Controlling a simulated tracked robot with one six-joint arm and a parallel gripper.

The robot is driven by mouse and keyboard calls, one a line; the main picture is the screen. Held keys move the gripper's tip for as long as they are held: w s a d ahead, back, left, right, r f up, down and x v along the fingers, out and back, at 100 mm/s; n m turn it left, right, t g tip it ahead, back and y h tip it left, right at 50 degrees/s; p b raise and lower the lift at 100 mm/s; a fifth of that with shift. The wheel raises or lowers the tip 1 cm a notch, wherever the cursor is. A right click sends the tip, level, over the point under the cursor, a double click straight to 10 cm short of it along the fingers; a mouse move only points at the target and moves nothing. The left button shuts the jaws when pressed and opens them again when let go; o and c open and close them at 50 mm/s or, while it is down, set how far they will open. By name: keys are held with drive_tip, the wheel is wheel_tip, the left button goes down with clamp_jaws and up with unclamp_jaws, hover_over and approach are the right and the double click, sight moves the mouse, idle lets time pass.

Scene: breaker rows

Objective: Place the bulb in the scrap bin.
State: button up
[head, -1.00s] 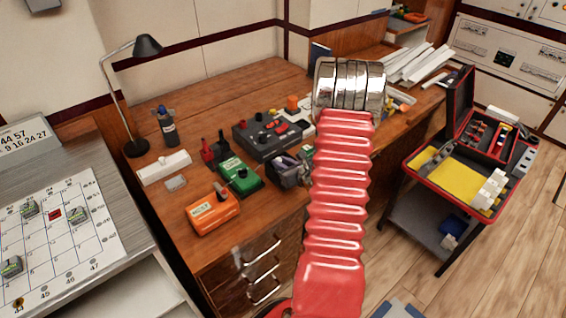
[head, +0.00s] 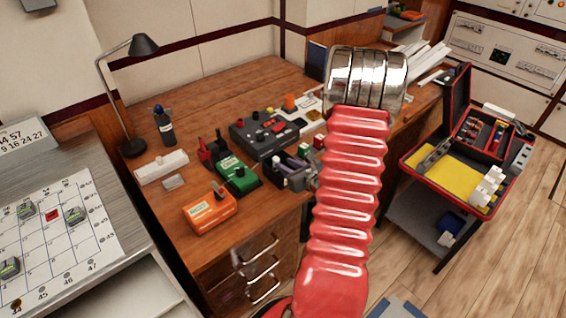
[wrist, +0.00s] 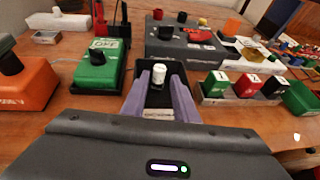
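A small white, rounded object, which I take to be the bulb (wrist: 159,71), shows between the two purple fingers of my gripper (wrist: 160,84) in the wrist view. Dark gaps show on both sides of it, so the fingers look apart from it. A black open-topped box, likely the scrap bin (wrist: 158,113), lies under and around the fingertips, with a pale label on its near wall. In the head view my gripper (head: 291,162) is over this black bin (head: 283,182). I cannot tell whether the bulb rests on the bin's floor.
A green tester (head: 237,175) and an orange box (head: 209,211) stand left of the bin. A dark control box (head: 263,138) is behind it. Several coloured blocks (wrist: 243,85) stand close on the right. A tool cart (head: 450,181) is farther right.

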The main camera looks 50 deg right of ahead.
drive_tip(key=v, duration=0.6)
drive_tip(key=shift+s, duration=0.15)
drive_tip(key=shift+a, duration=0.1)
idle(0.4)
